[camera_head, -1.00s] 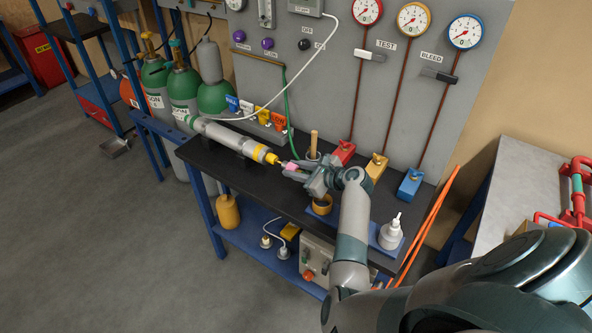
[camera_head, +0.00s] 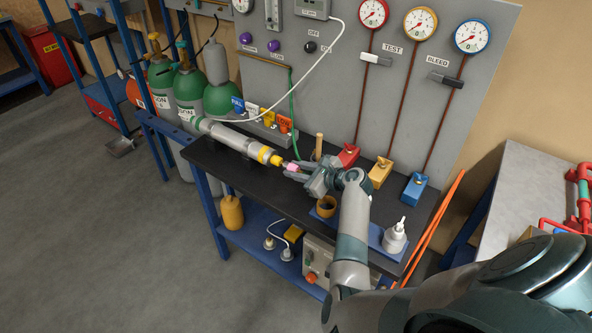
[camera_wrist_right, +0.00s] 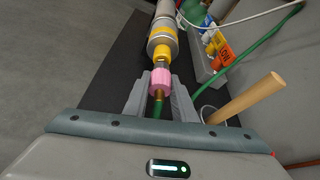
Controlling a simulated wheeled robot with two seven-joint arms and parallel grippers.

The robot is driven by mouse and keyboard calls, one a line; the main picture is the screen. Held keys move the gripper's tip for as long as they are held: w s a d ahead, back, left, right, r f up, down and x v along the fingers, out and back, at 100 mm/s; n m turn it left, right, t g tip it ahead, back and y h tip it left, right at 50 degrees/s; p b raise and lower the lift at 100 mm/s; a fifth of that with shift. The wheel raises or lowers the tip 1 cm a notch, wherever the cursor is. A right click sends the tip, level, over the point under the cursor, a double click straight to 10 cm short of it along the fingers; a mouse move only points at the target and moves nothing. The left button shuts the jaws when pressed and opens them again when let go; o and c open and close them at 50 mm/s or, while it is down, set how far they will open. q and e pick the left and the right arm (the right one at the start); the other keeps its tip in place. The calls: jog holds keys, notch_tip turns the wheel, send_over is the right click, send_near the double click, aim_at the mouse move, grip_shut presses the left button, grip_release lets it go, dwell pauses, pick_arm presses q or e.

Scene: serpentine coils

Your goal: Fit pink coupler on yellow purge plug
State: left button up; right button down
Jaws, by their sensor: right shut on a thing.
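My right gripper (camera_head: 298,171) is shut on the pink coupler (camera_head: 292,168), over the dark bench top. In the right wrist view, the coupler (camera_wrist_right: 161,82) sits between the two fingers (camera_wrist_right: 160,100). The yellow purge plug (camera_head: 275,160) points out of the right end of the grey pipe, towards the coupler. In the wrist view, the plug (camera_wrist_right: 161,52) is straight ahead, roughly in line with the coupler. A short dark stub shows between yellow and pink. I cannot tell whether the coupler is around the tip or just short of it. My left gripper is not in view.
The grey pipe (camera_head: 232,139) lies along the bench (camera_head: 215,165). A wooden handle (camera_wrist_right: 247,97) stands close to the right of the gripper. Red, yellow and blue valve blocks (camera_head: 414,187) line the panel foot. A white bottle (camera_head: 395,238) stands at the front right.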

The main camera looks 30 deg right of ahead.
jog(key=shift+w+a+r, duration=0.1)
jog(key=shift+w+a, duration=0.05)
jog(key=shift+w, duration=0.15)
jog(key=c, duration=1.6)
grip_release()
jog(key=shift+o, duration=1.1)
jog(key=shift+w, duration=0.1)
jog(key=shift+v, duration=0.9)
jog(key=b+v, duration=0.2)
jog(key=v, duration=1.3)
jog(key=shift+s, duration=0.35)
